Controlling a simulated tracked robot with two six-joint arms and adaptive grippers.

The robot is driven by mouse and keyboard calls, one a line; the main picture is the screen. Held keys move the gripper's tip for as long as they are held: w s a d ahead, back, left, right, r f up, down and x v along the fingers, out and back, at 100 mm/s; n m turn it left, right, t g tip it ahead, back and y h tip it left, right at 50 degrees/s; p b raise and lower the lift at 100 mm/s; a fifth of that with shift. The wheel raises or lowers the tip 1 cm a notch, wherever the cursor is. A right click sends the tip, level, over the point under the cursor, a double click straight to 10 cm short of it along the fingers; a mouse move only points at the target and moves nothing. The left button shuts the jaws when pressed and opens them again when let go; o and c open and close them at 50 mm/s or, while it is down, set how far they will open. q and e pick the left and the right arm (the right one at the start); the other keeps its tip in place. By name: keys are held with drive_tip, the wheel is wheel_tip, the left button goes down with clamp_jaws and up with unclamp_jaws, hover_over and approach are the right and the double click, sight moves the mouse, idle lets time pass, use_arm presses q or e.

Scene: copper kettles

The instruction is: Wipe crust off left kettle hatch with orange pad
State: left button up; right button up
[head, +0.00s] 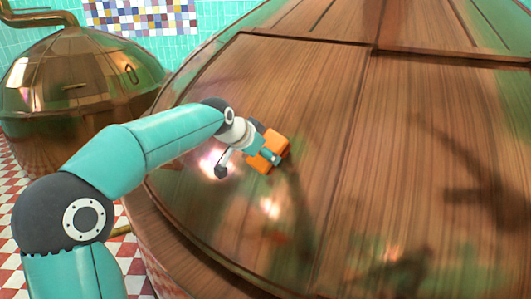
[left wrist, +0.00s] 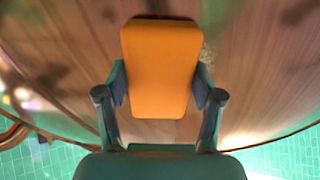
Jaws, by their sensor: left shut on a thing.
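My left gripper (head: 262,153) is shut on the orange pad (head: 270,150) and holds it at the curved copper surface of the large kettle (head: 330,130). In the left wrist view the pad (left wrist: 160,70) sits between the two fingers (left wrist: 160,100). The pad hides the metal behind it, and I cannot tell whether it touches. A small pale speckled patch, perhaps crust (left wrist: 208,50), shows beside the pad's right edge in the left wrist view. Dark seams outline a broad panel (head: 300,80) on the kettle, perhaps the hatch. My right gripper is not in view.
A smaller domed copper kettle (head: 80,80) stands at the back left, with a pipe (head: 40,18) on top. The floor has red and white checks (head: 15,250). The wall is teal tile with a coloured mosaic (head: 140,17). Dark shadows fall across the large kettle's right side.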

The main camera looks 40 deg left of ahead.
use_arm(q)
drive_tip(key=shift+s+a+p, duration=0.15)
drive_tip(key=shift+a+p, duration=0.05)
drive_tip(key=shift+a, duration=1.6)
drive_tip(key=shift+s+a+p, duration=0.15)
drive_tip(key=shift+a, duration=1.65)
drive_tip(key=v, duration=0.6)
drive_tip(key=v, duration=0.3)
drive_tip(key=shift+p, duration=0.35)
